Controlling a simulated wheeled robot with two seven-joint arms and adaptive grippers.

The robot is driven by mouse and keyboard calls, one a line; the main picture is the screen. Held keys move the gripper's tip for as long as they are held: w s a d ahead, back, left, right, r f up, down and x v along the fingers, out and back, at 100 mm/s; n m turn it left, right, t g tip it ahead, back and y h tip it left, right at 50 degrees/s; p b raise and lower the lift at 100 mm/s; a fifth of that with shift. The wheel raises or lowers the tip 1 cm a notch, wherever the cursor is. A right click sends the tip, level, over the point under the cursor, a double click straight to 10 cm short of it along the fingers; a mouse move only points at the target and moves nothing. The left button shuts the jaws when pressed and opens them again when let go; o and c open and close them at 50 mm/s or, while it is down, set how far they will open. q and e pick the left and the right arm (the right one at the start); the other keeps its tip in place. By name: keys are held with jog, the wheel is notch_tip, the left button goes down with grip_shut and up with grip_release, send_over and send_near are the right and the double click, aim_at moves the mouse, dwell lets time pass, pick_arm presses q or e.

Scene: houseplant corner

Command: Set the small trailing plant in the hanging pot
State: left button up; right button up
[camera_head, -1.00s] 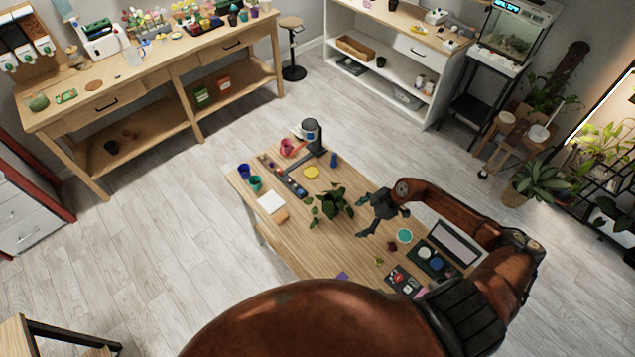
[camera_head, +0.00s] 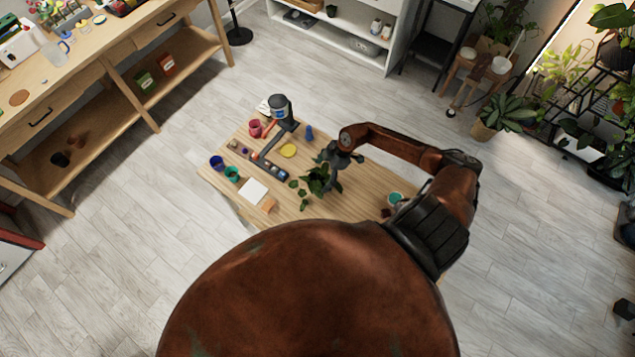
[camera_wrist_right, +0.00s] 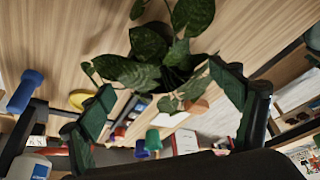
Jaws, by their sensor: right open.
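The small trailing plant (camera_head: 316,186) has dark green leaves and stands on the wooden table; its pot is mostly hidden by the leaves. It also shows in the right wrist view (camera_wrist_right: 138,74), with its leaves between and beyond the fingers. My right gripper (camera_head: 335,170) is open right at the plant, on its right side in the head view. In the wrist view its two fingers (camera_wrist_right: 162,82) are spread wide on either side of the leaves; I cannot tell whether they touch. I cannot make out the hanging pot for certain. My left gripper is not in view.
On the table (camera_head: 225,180) are a grey stand (camera_head: 281,108), a yellow disc (camera_head: 288,151), a blue dumbbell-shaped thing (camera_wrist_right: 26,90), a blue cup (camera_head: 216,163), a green cup (camera_head: 231,174) and a white block (camera_head: 253,190). My body hides the table's near part.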

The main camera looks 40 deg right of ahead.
aim_at(318, 184)
jog(key=shift+x, duration=1.35)
jog(key=shift+c, duration=0.5)
jog(key=shift+r, duration=0.1)
jog(key=c, duration=1.9)
